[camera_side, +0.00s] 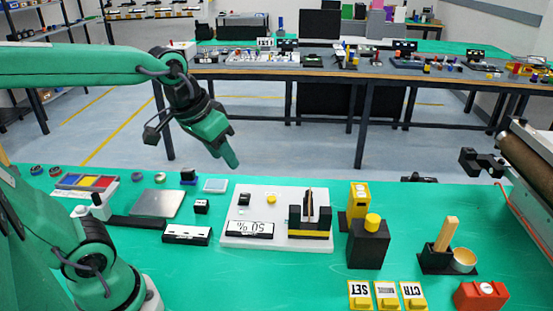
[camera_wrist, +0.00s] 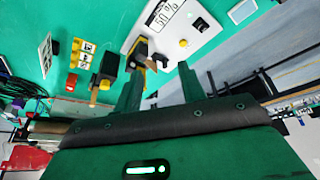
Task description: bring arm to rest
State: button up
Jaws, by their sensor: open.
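My green arm reaches in from the left in the side view. My gripper (camera_side: 230,160) hangs in the air above the far edge of the green table (camera_side: 300,285), pointing down and to the right. In the wrist view my gripper (camera_wrist: 158,88) shows two green fingers spread apart with nothing held between them. It touches no object on the table.
Below and right stands a white board (camera_side: 265,205) with a "50%" display. A black block with a yellow knob (camera_side: 369,245), yellow SET and CTR blocks (camera_side: 386,296) and a red box (camera_side: 481,296) stand right. The air around my gripper is clear.

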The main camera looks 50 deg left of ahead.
jog(key=s+f+t, duration=0.1)
jog(key=s, duration=0.4)
jog(key=shift+s+f+m, duration=0.4)
